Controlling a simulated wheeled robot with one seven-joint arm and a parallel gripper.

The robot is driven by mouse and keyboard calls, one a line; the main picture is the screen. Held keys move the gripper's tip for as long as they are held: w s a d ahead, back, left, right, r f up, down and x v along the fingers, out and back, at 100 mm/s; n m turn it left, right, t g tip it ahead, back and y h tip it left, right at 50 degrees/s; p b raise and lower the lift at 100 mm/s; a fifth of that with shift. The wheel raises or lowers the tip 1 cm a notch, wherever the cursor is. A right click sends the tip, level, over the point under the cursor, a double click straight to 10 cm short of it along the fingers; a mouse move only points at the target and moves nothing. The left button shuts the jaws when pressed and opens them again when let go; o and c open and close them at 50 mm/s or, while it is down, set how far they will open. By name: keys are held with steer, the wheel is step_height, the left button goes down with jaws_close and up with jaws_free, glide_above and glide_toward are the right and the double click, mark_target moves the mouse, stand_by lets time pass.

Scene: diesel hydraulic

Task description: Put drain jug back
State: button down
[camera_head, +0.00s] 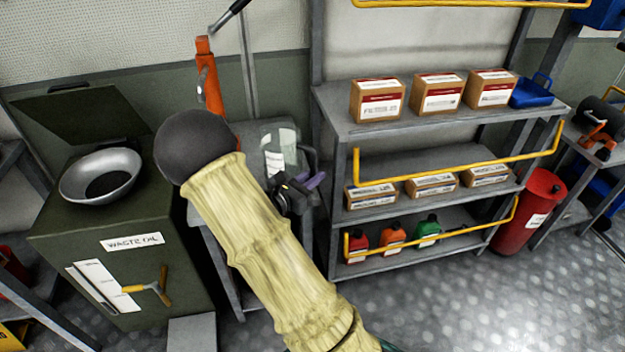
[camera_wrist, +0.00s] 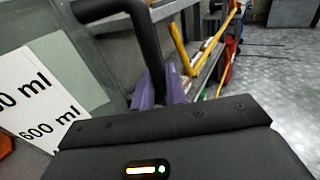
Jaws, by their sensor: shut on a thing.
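The drain jug (camera_head: 291,141) is a clear, greenish container with a white label, standing out beside my arm in the head view. In the wrist view, the jug (camera_wrist: 62,38) fills the left side, with its "600 ml" label and a dark handle (camera_wrist: 146,40). My gripper (camera_head: 314,181) is at the jug's right side, with purple fingertips, and is shut on the jug's handle. The purple fingertips also show in the wrist view (camera_wrist: 158,92). My arm hides the jug's lower left part, and I cannot tell whether its base touches the grey stand (camera_head: 222,262).
A green waste oil cabinet (camera_head: 75,235) with a metal funnel (camera_head: 100,177) is at left. An orange jack-like tool (camera_head: 209,85) stands behind. A grey shelf (camera_head: 330,105) with yellow rails (camera_head: 450,160) and boxes is close on the right. Open floor (camera_head: 500,310) lies at front right.

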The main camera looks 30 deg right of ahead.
steer(key=shift+f, duration=0.3)
steer(key=c, duration=1.4)
jaws_free()
steer(key=shift+c, duration=0.2)
steer(key=shift+r, duration=0.1)
steer(key=shift+r, duration=0.15)
steer(key=p+v, duration=0.1)
steer(key=v, duration=1.1)
steer(key=shift+p, duration=0.3)
